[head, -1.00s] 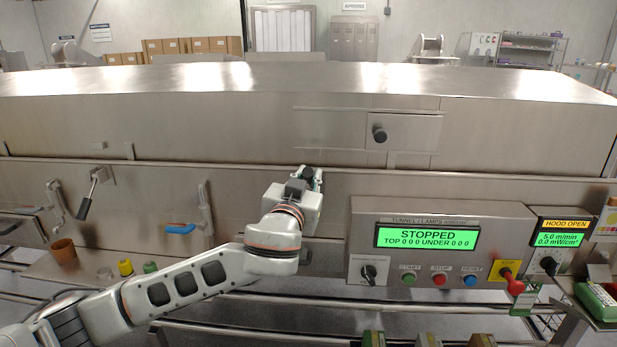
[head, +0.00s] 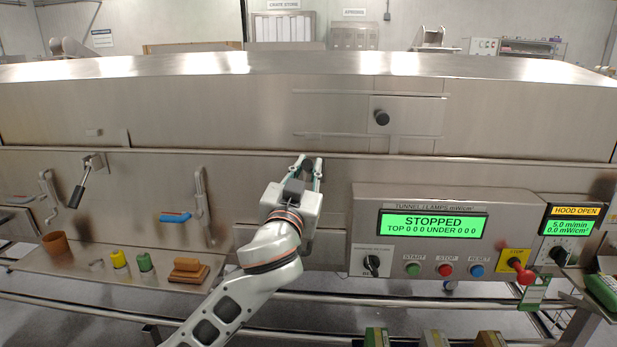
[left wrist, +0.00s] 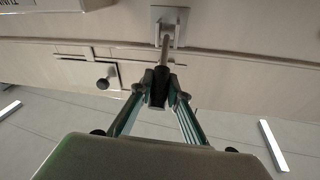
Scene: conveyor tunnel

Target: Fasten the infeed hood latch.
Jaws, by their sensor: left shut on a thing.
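My left gripper (head: 311,172) is at the seam of the steel hood (head: 220,120), in the middle of the head view. It is shut on the black grip of a latch lever. In the left wrist view the black grip (left wrist: 159,86) sits between the fingertips, and its metal lever (left wrist: 165,48) runs to a bracket (left wrist: 169,18). In the head view my gripper hides most of this latch. Another latch lever with a black grip (head: 78,195) hangs tilted at the left of the housing. The small display (head: 570,211) reads HOOD OPEN. My right gripper is not in view.
A control panel (head: 360,205) reading STOPPED, with a red stop handle (head: 522,272), stands right of my gripper. A shelf (head: 85,262) at the lower left holds a brown cup (head: 56,244) and small items. A dark knob (head: 381,118) projects from the hood.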

